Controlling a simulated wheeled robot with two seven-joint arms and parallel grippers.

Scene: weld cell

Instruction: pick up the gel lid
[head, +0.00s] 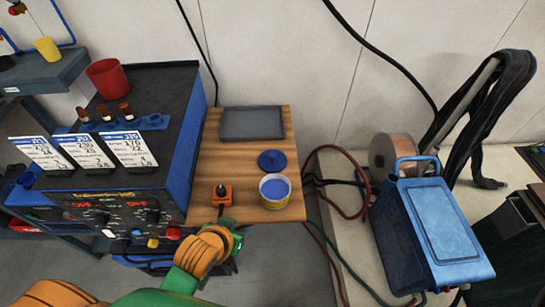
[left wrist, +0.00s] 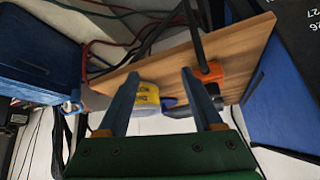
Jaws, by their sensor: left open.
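The gel lid (head: 272,160) is a dark blue disc with a small knob. It lies on the wooden board, just behind the tub (head: 275,191), which is open and filled with blue gel. In the left wrist view the yellow-labelled tub (left wrist: 147,92) shows between my fingers, with a dark blue shape beside it, partly hidden, that may be the lid. My left gripper (left wrist: 161,74) is open and empty. In the head view the left gripper (head: 230,229) is at the board's front edge, short of the tub and lid; its fingers are hard to make out. My right gripper is not in view.
An orange block with a black knob (head: 221,194) stands left of the tub, near my left gripper. A dark grey tray (head: 252,123) lies at the board's back. The blue machine (head: 190,150) borders the wooden board (head: 210,160) on the left. Cables hang at right.

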